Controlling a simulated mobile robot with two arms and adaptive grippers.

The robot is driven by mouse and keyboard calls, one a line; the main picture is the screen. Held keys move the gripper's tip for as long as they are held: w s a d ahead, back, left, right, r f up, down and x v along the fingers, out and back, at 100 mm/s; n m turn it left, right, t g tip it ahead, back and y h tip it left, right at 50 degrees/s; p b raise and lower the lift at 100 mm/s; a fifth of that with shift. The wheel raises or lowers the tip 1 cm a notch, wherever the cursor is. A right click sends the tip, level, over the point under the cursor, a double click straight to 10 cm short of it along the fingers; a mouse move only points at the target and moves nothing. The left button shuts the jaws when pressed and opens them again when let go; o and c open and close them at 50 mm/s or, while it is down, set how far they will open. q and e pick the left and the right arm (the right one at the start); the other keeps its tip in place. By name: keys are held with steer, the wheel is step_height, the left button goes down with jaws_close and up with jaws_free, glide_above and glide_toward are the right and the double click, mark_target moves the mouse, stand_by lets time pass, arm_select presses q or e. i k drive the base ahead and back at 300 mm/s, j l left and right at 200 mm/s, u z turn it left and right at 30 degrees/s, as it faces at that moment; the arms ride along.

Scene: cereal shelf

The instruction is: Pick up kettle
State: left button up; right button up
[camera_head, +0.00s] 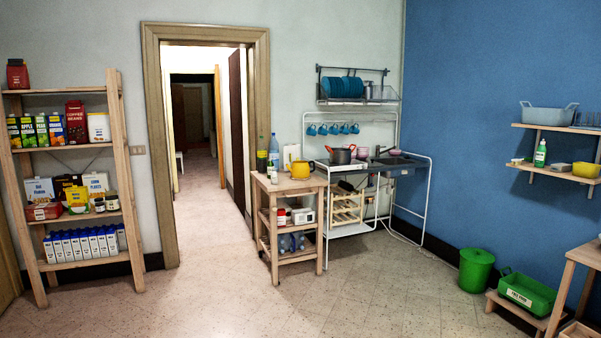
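A yellow rounded vessel with a spout-like side, which looks like the kettle (300,170), stands upright on top of the wooden cart (281,184) in the middle of the room. Its fine details are too small to tell. Neither of my grippers shows in the head view, and nothing touches the kettle.
A wooden food shelf (124,180) is at the left, a green bin (475,270) at the right. The floor in front is clear.

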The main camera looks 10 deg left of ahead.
mark_target(299, 169)
steer(key=i, duration=4.55)
steer(key=j+u, duration=0.05)
steer(key=j, duration=0.1)
